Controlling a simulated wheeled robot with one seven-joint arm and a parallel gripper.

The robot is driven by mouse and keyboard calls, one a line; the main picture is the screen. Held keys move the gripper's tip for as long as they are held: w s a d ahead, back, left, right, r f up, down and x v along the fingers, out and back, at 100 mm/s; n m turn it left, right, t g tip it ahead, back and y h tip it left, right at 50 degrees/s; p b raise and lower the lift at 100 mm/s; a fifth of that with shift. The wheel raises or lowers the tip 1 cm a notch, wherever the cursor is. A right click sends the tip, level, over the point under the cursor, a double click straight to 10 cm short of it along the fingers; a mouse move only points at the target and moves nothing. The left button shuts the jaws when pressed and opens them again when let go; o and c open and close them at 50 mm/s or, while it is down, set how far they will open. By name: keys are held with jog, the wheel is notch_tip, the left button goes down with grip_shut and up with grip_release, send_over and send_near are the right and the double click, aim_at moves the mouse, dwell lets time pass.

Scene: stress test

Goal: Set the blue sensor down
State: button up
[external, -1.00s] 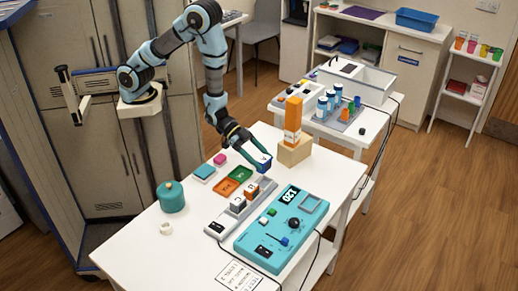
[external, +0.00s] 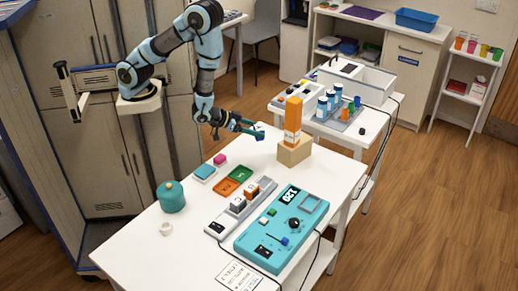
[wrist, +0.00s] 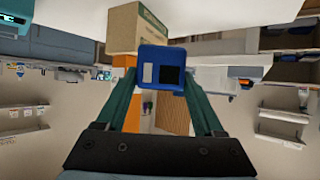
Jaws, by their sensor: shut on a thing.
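The blue sensor (external: 260,135) is between the fingertips of my gripper (external: 258,131), held in the air above the far end of the white table (external: 283,174). In the wrist view the blue sensor (wrist: 161,54) shows a face with a white patch and a dark square. My gripper (wrist: 160,85) is shut on its sides there. The fingers point roughly level to the right in the external view, toward the orange box (external: 293,118) standing on a cardboard block (external: 294,151). The sensor appears apart from both.
Bare tabletop lies between trays and cardboard block.

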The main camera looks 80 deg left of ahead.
jog(key=a+n+y, duration=0.1)
jog(key=a, duration=0.1)
jog(key=s+a+n+y, duration=0.1)
jog(key=a, duration=0.1)
jog(key=s+a+n+y, duration=0.1)
jog(key=a, duration=0.1)
jog(key=shift+s+a+r+g, duration=0.2)
jog(key=shift+a+r+g, duration=0.15)
jog(key=shift+g, duration=0.05)
jog(key=f, duration=0.1)
jog(key=f+b, duration=0.1)
jog(key=a+f, duration=0.1)
jog(key=shift+s+f+n+y+b, duration=0.2)
jog(key=shift+f+n+y+b, duration=0.1)
jog(key=shift+y+b, duration=0.1)
jog(key=shift+d+f+p, duration=0.1)
jog(key=shift+f+p, duration=0.7)
jog(key=shift+f, duration=2.4)
jog(key=shift+f, duration=0.1)
jog(key=o, duration=1.4)
jog(key=shift+o, duration=0.2)
